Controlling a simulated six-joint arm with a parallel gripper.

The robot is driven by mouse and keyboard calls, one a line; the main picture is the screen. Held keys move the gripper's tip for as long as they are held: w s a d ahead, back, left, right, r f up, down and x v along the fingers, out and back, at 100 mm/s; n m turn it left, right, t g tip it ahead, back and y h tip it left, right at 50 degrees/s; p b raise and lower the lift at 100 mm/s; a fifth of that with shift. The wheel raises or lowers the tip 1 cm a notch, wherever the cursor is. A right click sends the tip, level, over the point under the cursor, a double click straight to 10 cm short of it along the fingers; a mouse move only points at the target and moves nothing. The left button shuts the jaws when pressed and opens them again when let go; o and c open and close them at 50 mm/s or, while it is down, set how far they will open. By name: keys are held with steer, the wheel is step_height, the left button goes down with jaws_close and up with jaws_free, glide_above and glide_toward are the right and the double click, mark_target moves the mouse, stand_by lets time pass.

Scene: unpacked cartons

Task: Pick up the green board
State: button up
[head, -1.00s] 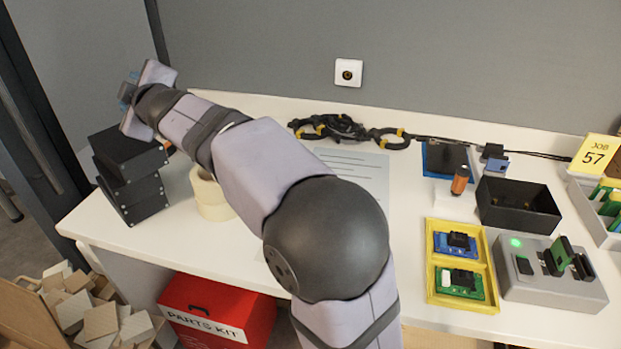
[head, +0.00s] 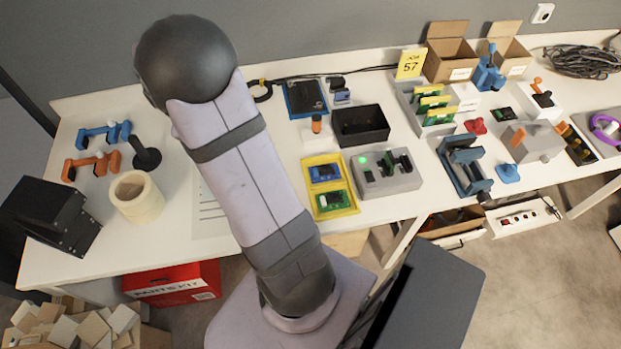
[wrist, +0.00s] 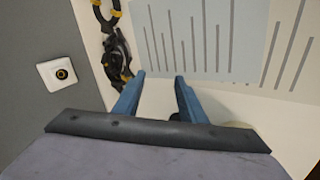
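The green board (head: 333,201) lies flat in the lower compartment of a yellow tray (head: 349,212) in the head view. A blue board (head: 325,173) with a black part lies in the upper compartment. In the wrist view my gripper (wrist: 160,77) is open, its two blue fingers apart with white table showing between them. Nothing is held. The striped sheet (wrist: 210,35) and a dark cable bundle (wrist: 116,55) are beyond the fingers. In the head view my gripper is out of sight, and the wrist view does not show the tray.
A grey fixture (head: 386,178) with a green light stands right of the tray, and a black open box (head: 361,126) behind it. A rack (head: 437,119) holds more green and yellow boards. A tape roll (head: 136,197) and black boxes (head: 50,216) stand at the left.

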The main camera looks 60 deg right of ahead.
steer(key=s+d+f+g+p, duration=0.1)
steer(key=s+d+g+p, duration=0.15)
steer(key=s, duration=0.65)
steer(key=s+d+g+p, duration=0.2)
steer(key=s+d+p, duration=0.15)
steer(key=s, duration=0.55)
steer(key=n+g+y+p, duration=0.1)
steer(key=n+g+p, duration=0.2)
steer(key=p, duration=0.2)
glide_toward(333, 195)
steer(key=s, duration=0.1)
steer(key=shift+w+b+x, duration=0.2)
steer(key=shift+b+x, duration=0.1)
steer(key=shift+x, duration=1.75)
steer(key=shift+w+b+x, duration=0.2)
steer(key=shift+b+x, duration=0.1)
steer(key=shift+x, duration=1.75)
steer(key=shift+f, duration=0.1)
jaws_close()
